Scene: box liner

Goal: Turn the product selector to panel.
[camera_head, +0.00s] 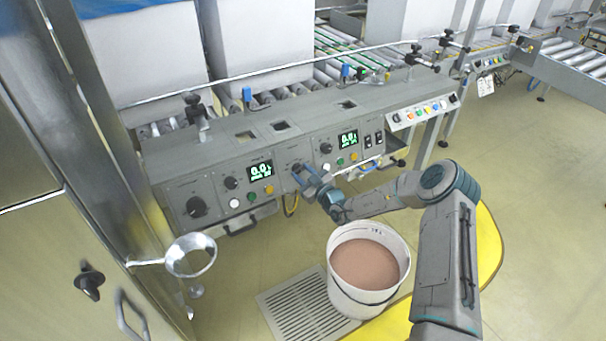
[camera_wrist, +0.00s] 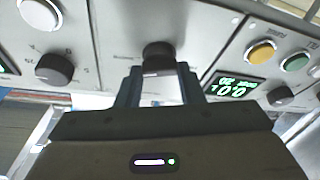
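A grey control console (camera_head: 225,160) runs across the middle of the head view. A single dark knob sits on the narrow panel between the two green displays. In the wrist view this knob (camera_wrist: 158,54) lies straight ahead, between and just beyond my fingertips. My gripper (camera_wrist: 158,72) is open, one finger to each side of the knob; I see no clear contact.
Other knobs (camera_head: 196,206) and coloured buttons (camera_head: 269,189) flank the panel. A green display (camera_wrist: 236,88) and another knob (camera_wrist: 54,69) show in the wrist view. A white bucket (camera_head: 338,290) stands below my arm.

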